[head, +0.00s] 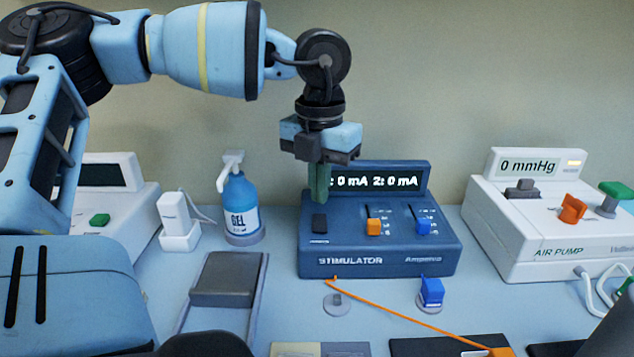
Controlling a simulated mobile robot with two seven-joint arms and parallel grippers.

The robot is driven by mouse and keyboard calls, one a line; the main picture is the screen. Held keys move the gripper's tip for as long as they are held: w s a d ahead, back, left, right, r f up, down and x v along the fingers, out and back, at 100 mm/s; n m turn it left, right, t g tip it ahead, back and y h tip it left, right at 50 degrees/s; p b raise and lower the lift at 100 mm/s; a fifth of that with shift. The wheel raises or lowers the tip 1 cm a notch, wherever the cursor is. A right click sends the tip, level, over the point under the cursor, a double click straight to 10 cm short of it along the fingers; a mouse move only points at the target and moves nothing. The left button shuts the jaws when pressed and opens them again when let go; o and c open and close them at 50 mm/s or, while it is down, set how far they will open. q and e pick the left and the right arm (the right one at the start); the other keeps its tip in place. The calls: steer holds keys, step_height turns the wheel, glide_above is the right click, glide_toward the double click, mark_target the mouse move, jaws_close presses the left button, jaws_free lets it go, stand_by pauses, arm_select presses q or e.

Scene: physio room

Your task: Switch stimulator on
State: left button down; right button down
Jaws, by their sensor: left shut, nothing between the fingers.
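The stimulator (378,262) is a dark blue box on the table in the middle of the head view. Its raised display (415,178) is lit and reads "0 mA" and "2: 0 mA". A dark rocker switch (320,223) sits at the left of its top, with an orange slider (374,227) and a blue slider (423,228) to the right. My left gripper (319,200) points down with its greenish fingers shut and empty, just above and behind the rocker. It covers the display's left end. I cannot tell whether the fingers touch the box. My right gripper is not in view.
A blue gel bottle (239,208) and a small white device (178,222) stand left of the stimulator. A white air pump (545,246) stands at the right. A grey pad (224,279), an orange cable (405,318) and a blue plug (431,291) lie in front.

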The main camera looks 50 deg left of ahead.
mark_target(320, 216)
arm_select(q)
steer(key=shift+r+p, duration=0.95)
steer(key=shift+r, duration=0.95)
